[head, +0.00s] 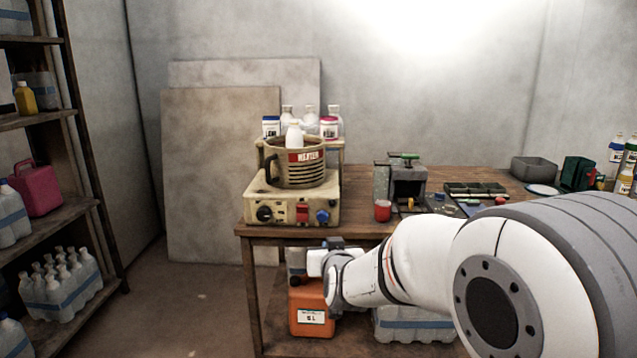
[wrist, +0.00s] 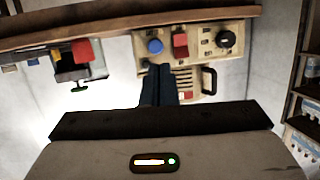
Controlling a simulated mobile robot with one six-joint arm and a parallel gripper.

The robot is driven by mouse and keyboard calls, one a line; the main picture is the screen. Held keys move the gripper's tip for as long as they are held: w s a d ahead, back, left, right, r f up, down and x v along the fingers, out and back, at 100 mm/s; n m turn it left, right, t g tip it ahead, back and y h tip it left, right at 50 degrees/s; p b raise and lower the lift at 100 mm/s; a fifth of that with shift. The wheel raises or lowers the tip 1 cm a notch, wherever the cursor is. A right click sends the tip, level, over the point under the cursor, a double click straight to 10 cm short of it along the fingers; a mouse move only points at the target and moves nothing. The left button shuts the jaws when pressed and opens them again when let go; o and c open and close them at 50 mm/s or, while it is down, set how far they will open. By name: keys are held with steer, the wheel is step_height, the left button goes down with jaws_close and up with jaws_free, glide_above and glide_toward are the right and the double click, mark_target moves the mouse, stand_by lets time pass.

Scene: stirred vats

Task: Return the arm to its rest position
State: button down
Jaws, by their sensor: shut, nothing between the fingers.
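My gripper (wrist: 160,72) is shut and empty in the wrist view, its dark fingers together. That view looks upside down, with the fingertips overlapping the picture of the stirrer base. In the head view my white arm reaches in from the right to the table's front edge; the dark gripper part (head: 340,243) shows there, but its fingertips cannot be made out.
An orange jug (head: 310,296) stands below, close to my arm. A bottle shelf (head: 60,212) stands left. The floor between is clear.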

steer(key=s+d+r+g+p, duration=0.4)
steer(key=s+p, duration=0.1)
steer(key=s, duration=0.5)
steer(key=s+d+r+g+h+p, duration=0.1)
steer(key=s+d+r+g+p, duration=0.3)
steer(key=s, duration=0.7)
steer(key=s+d+r+m+g+h+p, duration=0.1)
steer(key=s+d+r+g+p, duration=0.3)
steer(key=s+p, duration=0.3)
steer(key=s+d, duration=0.1)
steer(key=s, duration=0.2)
steer(key=shift+s+p, duration=0.3)
steer(key=c, duration=2.1)
jaws_free()
